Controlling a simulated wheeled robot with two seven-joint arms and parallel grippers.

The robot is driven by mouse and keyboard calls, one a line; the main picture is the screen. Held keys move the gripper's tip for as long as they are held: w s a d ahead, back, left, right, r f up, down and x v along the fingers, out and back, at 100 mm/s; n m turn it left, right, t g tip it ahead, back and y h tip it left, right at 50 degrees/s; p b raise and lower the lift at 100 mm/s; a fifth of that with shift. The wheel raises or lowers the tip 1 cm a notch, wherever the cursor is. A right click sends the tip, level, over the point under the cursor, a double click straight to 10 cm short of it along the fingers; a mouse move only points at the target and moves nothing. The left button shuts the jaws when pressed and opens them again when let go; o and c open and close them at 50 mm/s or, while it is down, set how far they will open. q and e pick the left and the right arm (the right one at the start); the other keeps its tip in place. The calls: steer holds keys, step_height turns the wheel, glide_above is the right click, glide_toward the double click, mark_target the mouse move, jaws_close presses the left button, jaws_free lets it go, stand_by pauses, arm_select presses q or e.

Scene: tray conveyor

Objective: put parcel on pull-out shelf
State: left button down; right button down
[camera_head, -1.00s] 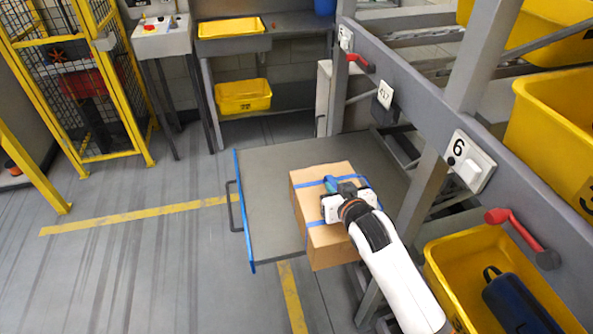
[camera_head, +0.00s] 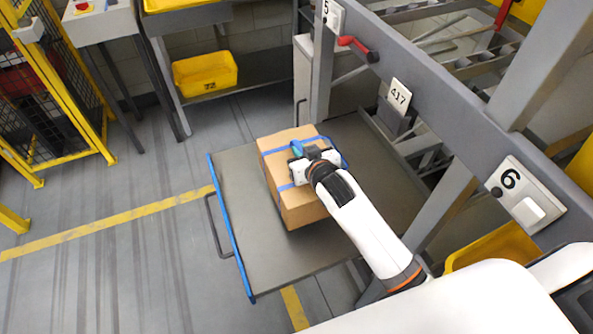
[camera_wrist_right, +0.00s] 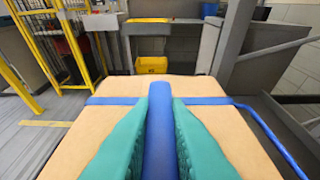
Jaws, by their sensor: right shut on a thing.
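The parcel (camera_head: 290,206) is a brown cardboard box with blue straps and a blue handle on top. In the head view it is over the middle of the pull-out shelf (camera_head: 255,255), a grey board with a blue front edge and a dark pull handle. I cannot tell whether its base touches the board. My right gripper (camera_head: 300,158) is above the box, shut on its blue handle. In the right wrist view the green fingers (camera_wrist_right: 160,135) clamp the blue handle, with the top of the parcel (camera_wrist_right: 85,125) below them. My left gripper is not in view.
A grey frame rail with a number 6 plate (camera_head: 520,195) and red lever (camera_head: 358,46) runs along the right. A yellow bin (camera_head: 205,73) sits on a low rack behind. A yellow mesh cage (camera_head: 60,100) stands left. Floor is clear left of the shelf.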

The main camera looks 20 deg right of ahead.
steer(key=shift+s+f, duration=0.1)
steer(key=shift+f, duration=2.9)
steer(key=c, duration=1.4)
jaws_free()
steer(key=shift+f, duration=0.1)
steer(key=shift+c, duration=0.2)
steer(key=v, duration=1.2)
steer(key=shift+b, duration=0.35)
steer(key=shift+s, duration=0.1)
